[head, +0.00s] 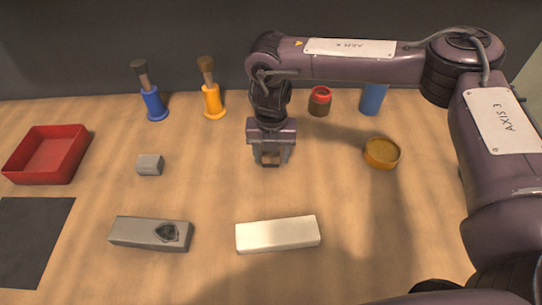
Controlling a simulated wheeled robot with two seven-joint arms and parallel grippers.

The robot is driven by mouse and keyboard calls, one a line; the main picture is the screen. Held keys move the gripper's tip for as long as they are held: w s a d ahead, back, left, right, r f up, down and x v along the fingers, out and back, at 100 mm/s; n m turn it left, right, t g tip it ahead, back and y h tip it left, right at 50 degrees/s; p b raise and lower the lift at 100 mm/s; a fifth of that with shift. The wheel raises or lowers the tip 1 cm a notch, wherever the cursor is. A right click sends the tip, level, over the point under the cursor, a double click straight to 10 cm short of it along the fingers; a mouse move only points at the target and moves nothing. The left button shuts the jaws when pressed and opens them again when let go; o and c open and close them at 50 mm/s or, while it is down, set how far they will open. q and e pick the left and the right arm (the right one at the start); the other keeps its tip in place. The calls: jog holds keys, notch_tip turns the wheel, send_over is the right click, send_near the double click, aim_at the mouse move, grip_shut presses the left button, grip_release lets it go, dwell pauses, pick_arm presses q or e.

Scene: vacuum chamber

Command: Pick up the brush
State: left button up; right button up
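Two brush-like items stand upright at the back of the table. One has a blue base (153,104) and a grey-brown top, the other an orange base (212,101) and a brown top. My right gripper (271,159) points down over the middle of the table, to the right of the orange brush and apart from it. Its two fingers are spread with an empty gap between them. My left gripper is not in view.
A red tray (14,166), a dark mat (30,240) and a small grey block (149,165) lie left. A grey bar (135,230) with a dark patch and a white bar (277,235) lie in front. A red-lidded jar (320,102), blue cylinder (372,99) and yellow-brown dish (381,153) stand right.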

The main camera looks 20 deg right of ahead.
jog(key=c, duration=0.7)
jog(key=shift+r, duration=0.45)
notch_tip(320, 180, up, 19)
jog(key=p, duration=0.2)
jog(key=shift+r+p, duration=0.1)
jog(key=shift+p, duration=0.25)
jog(key=shift+o, duration=1.3)
jog(key=shift+c, duration=1)
